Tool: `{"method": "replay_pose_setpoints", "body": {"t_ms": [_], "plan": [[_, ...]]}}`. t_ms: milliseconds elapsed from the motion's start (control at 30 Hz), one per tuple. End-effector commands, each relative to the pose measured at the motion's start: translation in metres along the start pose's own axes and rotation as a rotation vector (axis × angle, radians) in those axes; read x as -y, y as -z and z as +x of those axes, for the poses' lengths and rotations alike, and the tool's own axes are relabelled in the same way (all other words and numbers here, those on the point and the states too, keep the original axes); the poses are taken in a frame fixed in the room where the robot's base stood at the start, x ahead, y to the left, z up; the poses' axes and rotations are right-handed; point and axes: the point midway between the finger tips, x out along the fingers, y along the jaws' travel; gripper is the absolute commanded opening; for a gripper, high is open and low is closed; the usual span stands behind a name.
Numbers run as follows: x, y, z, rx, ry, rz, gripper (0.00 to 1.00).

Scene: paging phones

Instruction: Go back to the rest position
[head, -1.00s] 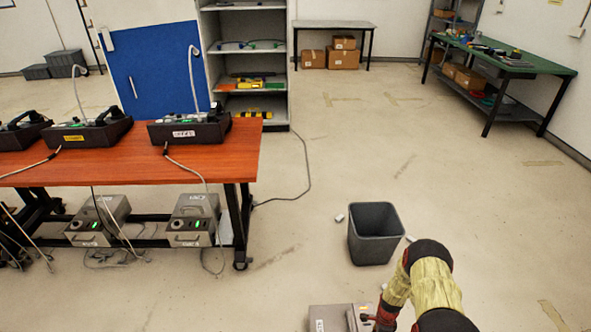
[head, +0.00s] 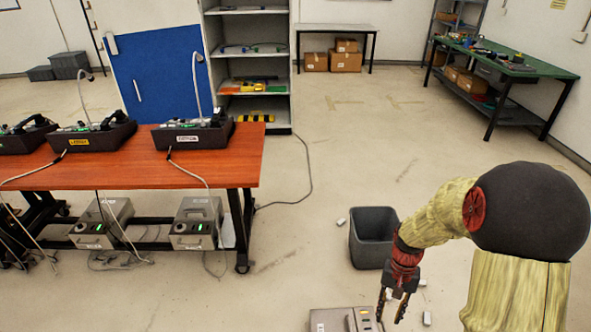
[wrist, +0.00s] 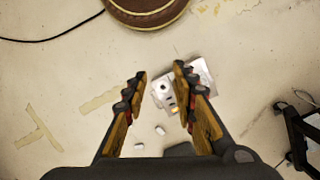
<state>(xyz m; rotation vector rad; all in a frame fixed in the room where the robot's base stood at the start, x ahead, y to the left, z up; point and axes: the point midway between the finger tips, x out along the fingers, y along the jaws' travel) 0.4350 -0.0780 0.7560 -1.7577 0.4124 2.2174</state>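My gripper (head: 392,306) hangs at the lower right of the head view, fingers pointing down. In the wrist view its two fingers (wrist: 158,72) stand apart with bare floor and part of a grey box between them, so it is open and empty. My arm is bent, with the elbow high at the right. The grey box (head: 336,320) lies on the floor at the bottom edge of the head view, just left of the fingertips, partly cut off. In the wrist view the box (wrist: 163,86) is partly hidden behind the right finger.
A dark bin (head: 368,250) stands behind my gripper. Small white pieces (head: 427,318) lie on the floor nearby. An orange-topped table (head: 110,168) with phone units is at left. A green workbench (head: 530,70) stands far right.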

Motion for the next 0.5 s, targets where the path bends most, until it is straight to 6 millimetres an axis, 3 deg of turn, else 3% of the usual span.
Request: {"method": "replay_pose_setpoints", "body": {"t_ms": [33,200,500], "plan": [[0.001,-0.013,-0.024,-0.024,0.003,-0.039,0.27],[0.001,-0.056,-0.082,-0.096,0.008,-0.162,0.27],[-0.001,-0.133,-0.163,-0.259,0.020,-0.299,0.27]]}}
